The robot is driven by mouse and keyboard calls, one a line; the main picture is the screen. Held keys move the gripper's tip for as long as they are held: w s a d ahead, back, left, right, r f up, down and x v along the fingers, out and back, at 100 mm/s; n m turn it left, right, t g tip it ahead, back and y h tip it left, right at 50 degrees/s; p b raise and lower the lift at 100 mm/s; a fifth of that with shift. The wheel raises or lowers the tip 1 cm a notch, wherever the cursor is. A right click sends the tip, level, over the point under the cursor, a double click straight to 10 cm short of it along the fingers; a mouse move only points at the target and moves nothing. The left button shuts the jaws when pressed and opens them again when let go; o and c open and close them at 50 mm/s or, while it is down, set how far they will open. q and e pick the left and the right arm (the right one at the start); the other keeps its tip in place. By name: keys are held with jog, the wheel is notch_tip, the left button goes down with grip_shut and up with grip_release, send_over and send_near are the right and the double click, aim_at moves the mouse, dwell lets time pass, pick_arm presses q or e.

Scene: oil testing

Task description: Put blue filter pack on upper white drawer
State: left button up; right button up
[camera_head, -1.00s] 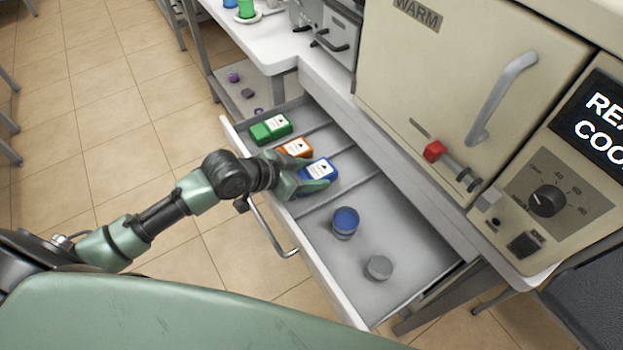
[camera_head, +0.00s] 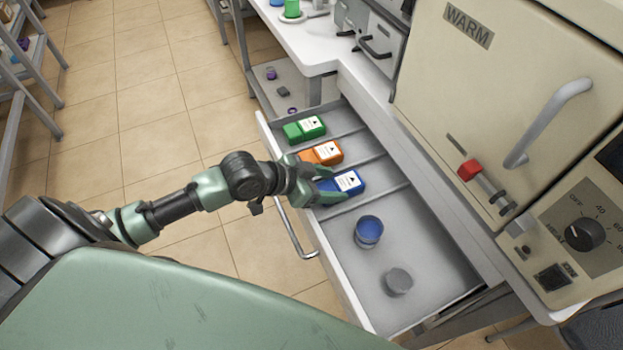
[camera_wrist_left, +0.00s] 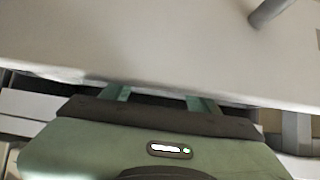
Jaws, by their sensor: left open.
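The blue filter pack (camera_head: 349,183), with a white label, lies in a compartment of the open white drawer (camera_head: 345,288). My left gripper (camera_head: 322,184) is at the pack's left end, with its fingers open on either side of that end. The fingers partly hide the pack, and I cannot tell whether they touch it. In the left wrist view the two fingertips of my left gripper (camera_wrist_left: 160,98) are apart, and the pack cannot be made out. My right gripper is not in view.
An orange pack (camera_head: 328,153) and a green pack (camera_head: 305,129) lie in neighbouring compartments. A blue round container (camera_head: 368,231) and a grey round piece (camera_head: 399,281) stand in the drawer's near part. The beige warming oven (camera_head: 470,110) rises to the right. The drawer handle (camera_head: 296,232) sticks out left.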

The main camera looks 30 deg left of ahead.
pick_arm(q)
jog(key=v, duration=0.7)
jog(key=shift+s, duration=0.1)
jog(key=shift+v, duration=0.8)
